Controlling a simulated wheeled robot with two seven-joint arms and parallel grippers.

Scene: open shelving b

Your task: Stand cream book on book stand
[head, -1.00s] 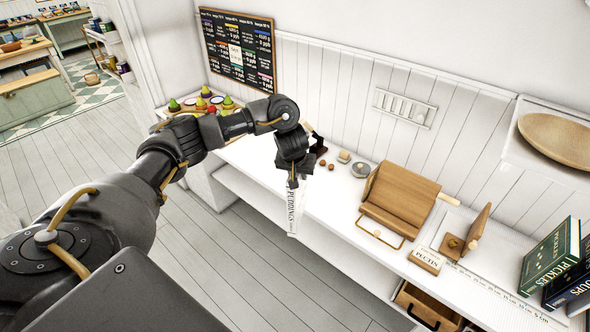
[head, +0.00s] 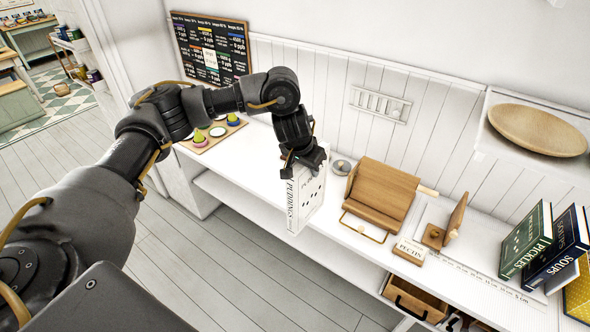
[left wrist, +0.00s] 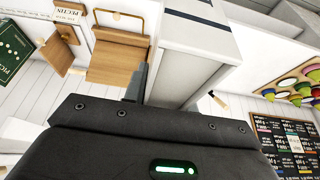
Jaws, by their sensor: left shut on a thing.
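The cream book (head: 311,200), with PUDDINGS on its spine, hangs upright from my left gripper (head: 303,163), which is shut on its upper end. Its spine and part of its cover show. The book is just left of the wooden book stand (head: 384,190), apart from it in the picture. The stand is empty, with a tilted back and a brass wire loop at its front. In the left wrist view the book (left wrist: 203,38) shows pale beside the stand (left wrist: 120,62). The fingertips are partly hidden there. My right gripper is not in view.
A PECTIN label block (head: 410,250) and a small wooden holder (head: 446,226) stand right of the stand. Dark books, PICKLES (head: 527,241) and SOUPS (head: 560,248), lean at the right. A drawer (head: 416,298) is open below. A tray of coloured items (head: 213,133) sits at left.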

